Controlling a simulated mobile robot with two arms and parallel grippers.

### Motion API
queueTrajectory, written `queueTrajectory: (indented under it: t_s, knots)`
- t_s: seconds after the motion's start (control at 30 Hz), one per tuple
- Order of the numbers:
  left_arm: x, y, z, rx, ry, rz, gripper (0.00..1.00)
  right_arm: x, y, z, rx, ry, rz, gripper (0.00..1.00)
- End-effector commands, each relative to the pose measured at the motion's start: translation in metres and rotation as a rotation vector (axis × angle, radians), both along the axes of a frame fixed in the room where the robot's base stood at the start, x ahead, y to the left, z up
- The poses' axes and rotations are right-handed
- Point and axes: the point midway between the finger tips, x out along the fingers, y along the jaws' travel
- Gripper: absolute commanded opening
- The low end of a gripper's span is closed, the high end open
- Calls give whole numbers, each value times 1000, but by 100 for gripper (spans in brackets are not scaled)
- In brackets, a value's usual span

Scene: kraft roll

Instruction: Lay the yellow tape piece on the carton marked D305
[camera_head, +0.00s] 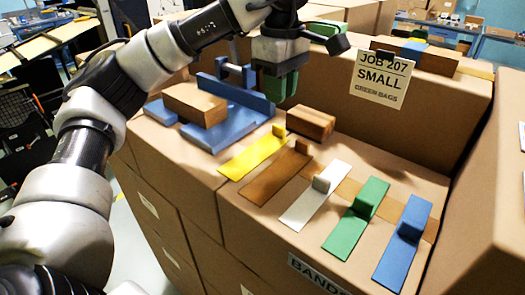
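The yellow tape piece (250,158) lies flat on the cardboard top, at the left end of a row of tape pieces, with a small upright tab at its far end. My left gripper (279,88) hangs above and beyond it, pointing down, clear of the tape. Its fingers look dark green, and I cannot tell whether they are apart. No D305 mark is readable. One small brown carton (195,104) sits on a blue fixture (226,128), and another small brown carton (311,122) stands just right of the yellow tape's tab. My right gripper is out of view.
Brown (277,177), white (311,203), green (356,218) and blue (403,245) tape pieces lie in a row to the right. A "JOB 207 SMALL" sign (382,79) hangs on a large box behind. A tall box wall (480,215) bounds the right.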

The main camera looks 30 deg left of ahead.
Motion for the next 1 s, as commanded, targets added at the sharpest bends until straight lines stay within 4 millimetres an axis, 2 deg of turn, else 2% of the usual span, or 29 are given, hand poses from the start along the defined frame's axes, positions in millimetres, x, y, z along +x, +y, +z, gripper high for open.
queueTrajectory:
  t_s: [0.03,0.17,0.33,0.6,0.9,1.0]
  knots:
    - [0,0,-12,1,4,-1,21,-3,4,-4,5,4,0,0]
    - [0,0,-24,0,1,-2,21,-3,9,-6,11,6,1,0]
    - [-1,1,-36,0,2,-3,21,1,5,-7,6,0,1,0]
    - [-3,4,-72,2,1,-2,21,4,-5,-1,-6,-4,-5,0]
    - [-3,4,-79,1,-2,-2,21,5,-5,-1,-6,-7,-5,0]
    - [-3,4,-79,0,-1,-2,8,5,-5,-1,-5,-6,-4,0]
